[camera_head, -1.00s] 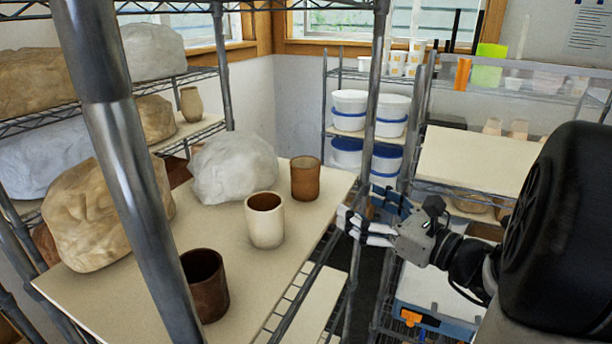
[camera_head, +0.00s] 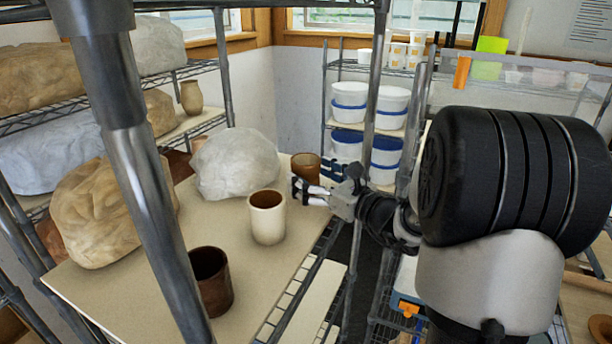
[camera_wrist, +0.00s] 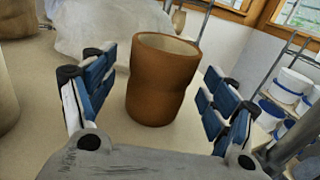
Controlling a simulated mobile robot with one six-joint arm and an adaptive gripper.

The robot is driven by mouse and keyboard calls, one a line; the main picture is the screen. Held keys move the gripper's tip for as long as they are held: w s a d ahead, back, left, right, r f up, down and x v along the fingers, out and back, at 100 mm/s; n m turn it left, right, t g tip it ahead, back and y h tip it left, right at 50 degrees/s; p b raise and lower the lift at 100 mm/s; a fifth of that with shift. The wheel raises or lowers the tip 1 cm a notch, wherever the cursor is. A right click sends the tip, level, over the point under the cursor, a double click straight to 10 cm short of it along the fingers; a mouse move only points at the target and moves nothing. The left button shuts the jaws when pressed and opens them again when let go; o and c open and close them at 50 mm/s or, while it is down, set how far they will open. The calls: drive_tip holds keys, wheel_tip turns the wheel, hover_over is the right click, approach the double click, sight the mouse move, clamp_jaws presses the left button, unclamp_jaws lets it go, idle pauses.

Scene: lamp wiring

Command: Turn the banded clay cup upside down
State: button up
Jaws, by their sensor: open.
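A brown clay cup (camera_head: 307,168) stands upright at the back right of the pale board; its mouth faces up. In the wrist view the brown cup (camera_wrist: 163,85) has a shallow ridge around its middle, which may be the band. My gripper (camera_head: 313,185) is open in front of it. In the wrist view the blue-padded fingers are on either side of the cup, with a gap on both sides. A cream cup (camera_head: 267,222) and a dark brown cup (camera_head: 212,285) stand upright nearer, left of my gripper. My gripper partly hides the brown cup in the head view.
A grey-white lump (camera_head: 235,165) sits behind the cups, and a tan lump (camera_head: 97,213) sits at left. A metal shelf post (camera_head: 150,200) crosses the foreground. Another post (camera_head: 374,90) stands close to my arm. White tubs (camera_head: 350,108) are on the back shelf.

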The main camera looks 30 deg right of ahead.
drive_tip(key=shift+x, duration=1.2)
drive_tip(key=shift+s, duration=0.1)
drive_tip(key=c, duration=1.3)
